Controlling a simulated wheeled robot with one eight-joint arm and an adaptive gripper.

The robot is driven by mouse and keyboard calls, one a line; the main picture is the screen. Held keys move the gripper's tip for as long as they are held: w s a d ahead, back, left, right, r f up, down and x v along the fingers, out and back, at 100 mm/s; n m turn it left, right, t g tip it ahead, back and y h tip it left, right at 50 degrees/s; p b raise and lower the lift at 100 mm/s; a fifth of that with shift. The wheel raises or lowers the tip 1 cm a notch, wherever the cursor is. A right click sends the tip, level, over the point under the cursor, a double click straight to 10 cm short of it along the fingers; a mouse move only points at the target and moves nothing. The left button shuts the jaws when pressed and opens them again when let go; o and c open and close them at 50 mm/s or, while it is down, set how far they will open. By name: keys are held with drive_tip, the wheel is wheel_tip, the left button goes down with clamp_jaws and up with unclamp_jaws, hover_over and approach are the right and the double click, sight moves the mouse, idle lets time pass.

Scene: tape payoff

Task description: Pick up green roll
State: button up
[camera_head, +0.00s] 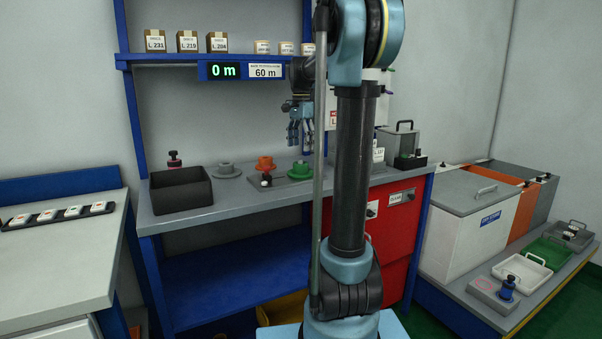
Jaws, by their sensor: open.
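The green roll (300,172) sits on the grey workbench, just right of the orange roll (265,163) and partly behind my arm's thin rod. My gripper (300,140) hangs above the bench with its fingers pointing down, apart from and above the green roll. Its fingers are open and nothing shows between them. How far it stands in front of or behind the roll is hard to tell from this one view.
A grey roll (226,171) and a black open bin (181,189) stand left on the workbench (225,205). A blue shelf (160,60) with small boxes and a display reading 0 m (223,71) is above. My arm hides the bench's middle right.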

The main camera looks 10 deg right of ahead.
sight(301, 164)
drive_tip(key=shift+s+f, duration=0.15)
drive_tip(key=shift+f, duration=2)
drive_tip(key=shift+s+f, duration=0.1)
drive_tip(key=shift+f, duration=2)
drive_tip(key=c, duration=1.4)
drive_tip(key=shift+o, duration=0.2)
drive_tip(key=shift+r, duration=0.1)
wheel_tip(301, 164, up, 17)
